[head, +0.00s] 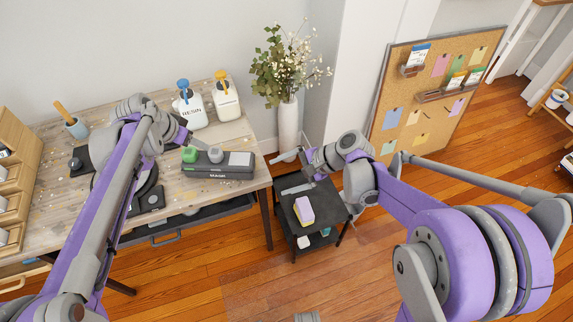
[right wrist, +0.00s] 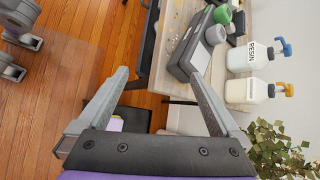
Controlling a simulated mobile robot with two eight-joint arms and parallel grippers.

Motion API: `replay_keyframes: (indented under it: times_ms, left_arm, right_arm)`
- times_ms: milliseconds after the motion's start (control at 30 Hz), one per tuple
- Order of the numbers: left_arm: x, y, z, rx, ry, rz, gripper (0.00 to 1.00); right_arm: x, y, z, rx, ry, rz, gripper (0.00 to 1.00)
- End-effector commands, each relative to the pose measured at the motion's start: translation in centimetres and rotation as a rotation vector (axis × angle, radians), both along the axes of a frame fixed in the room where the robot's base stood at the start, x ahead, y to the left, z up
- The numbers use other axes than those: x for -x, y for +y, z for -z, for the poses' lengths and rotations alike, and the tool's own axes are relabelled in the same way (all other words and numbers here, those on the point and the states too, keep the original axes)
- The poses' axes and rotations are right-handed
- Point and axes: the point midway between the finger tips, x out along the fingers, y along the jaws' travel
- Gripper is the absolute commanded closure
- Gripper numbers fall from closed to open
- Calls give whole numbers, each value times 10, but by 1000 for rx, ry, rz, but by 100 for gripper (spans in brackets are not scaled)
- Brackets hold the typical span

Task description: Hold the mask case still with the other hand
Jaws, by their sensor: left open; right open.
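A long dark grey case (head: 218,171) lies near the right end of the worktable; its lettering is too small to read, so I cannot confirm it is the mask case. A green knob and a grey knob stand on it, with a pale panel at its right end. My left gripper (head: 184,136) is just behind its left end, small and partly hidden by its own wrist; I see no clear contact. My right gripper (head: 288,172) is open and empty, right of the table, above the cart. In the right wrist view, the case (right wrist: 188,50) is beyond the open fingers (right wrist: 158,76).
Two white pump bottles, blue-topped (head: 190,108) and yellow-topped (head: 226,103), stand behind the case. A black cart (head: 325,217) holds a purple-and-yellow block (head: 304,210). A vase (head: 287,125) stands behind the cart. A cork board (head: 425,100) leans at right.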

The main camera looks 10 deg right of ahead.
Motion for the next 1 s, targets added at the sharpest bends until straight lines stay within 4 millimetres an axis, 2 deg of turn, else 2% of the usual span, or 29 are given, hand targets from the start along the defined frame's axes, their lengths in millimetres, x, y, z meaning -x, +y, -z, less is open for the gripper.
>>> replay_keyframes:
  times_ms: [33, 100, 400, 700, 867, 1000]
  left_arm:
    - [0, 0, 0, 0, 0, 0, 50]
    - [0, 0, 0, 0, 0, 0, 50]
    - [0, 0, 0, 0, 0, 0, 50]
    - [0, 0, 0, 0, 0, 0, 50]
    - [0, 0, 0, 0, 0, 0, 50]
    - [0, 0, 0, 0, 0, 0, 50]
  right_arm:
    - [-14, 1, 6, -61, 35, 29, 0]
    - [-29, 3, 12, -150, 89, 65, 0]
    - [-77, -2, 46, -525, 322, 168, 0]
    - [-91, -18, 78, -796, 502, 182, 0]
    - [-92, -22, 85, -852, 540, 177, 0]
    - [-93, -14, 86, -863, 549, 174, 0]
